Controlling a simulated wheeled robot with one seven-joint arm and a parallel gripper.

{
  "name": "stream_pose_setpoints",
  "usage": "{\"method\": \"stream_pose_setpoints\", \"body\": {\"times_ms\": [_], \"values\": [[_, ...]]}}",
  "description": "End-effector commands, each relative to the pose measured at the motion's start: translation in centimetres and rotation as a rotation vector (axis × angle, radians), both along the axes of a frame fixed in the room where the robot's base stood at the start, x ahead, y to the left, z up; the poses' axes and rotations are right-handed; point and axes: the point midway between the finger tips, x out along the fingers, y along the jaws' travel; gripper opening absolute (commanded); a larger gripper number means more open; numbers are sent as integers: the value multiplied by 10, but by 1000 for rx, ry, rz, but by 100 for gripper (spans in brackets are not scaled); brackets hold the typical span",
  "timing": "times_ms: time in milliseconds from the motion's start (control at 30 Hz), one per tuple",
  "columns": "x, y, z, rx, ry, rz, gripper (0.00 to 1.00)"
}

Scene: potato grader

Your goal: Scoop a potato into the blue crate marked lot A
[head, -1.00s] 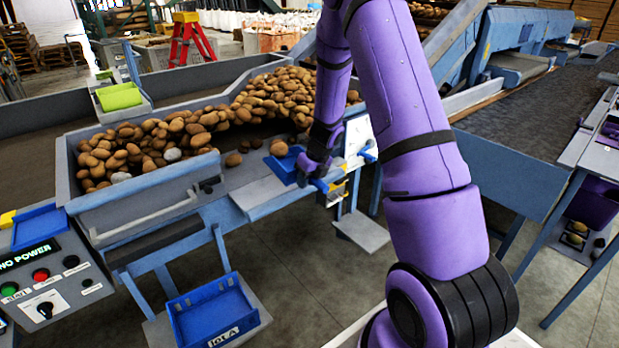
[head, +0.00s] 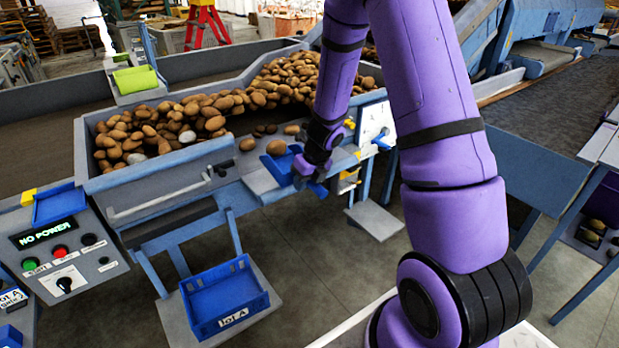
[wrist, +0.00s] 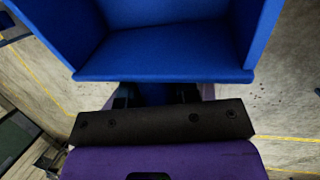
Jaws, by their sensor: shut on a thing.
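My gripper (head: 314,177) is shut on a blue scoop (head: 284,167) by the front edge of the grey table, beside the potato bin. A brown potato (head: 276,147) shows at the scoop's upper edge in the head view. I cannot tell if it lies in the scoop or behind it. In the wrist view the visible inside of the scoop (wrist: 165,50) shows bare, with its far part cut off. The blue crate marked lot A (head: 235,321) sits low on a grey shelf, left of and below my gripper. It looks empty.
A grey bin (head: 160,180) holds a heap of potatoes; several loose ones (head: 247,144) lie on the table beside the scoop. A control panel (head: 64,262) reading NO POWER stands at left. Blue table legs (head: 236,235) rise near the crate.

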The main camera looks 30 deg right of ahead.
Motion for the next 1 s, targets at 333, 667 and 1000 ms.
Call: {"method": "stream_pose_setpoints", "body": {"times_ms": [333,667,1000], "values": [[-16,29,0,0,1,0,0],[-30,56,0,1,0,-2,0],[-45,85,0,1,2,2,0]]}}
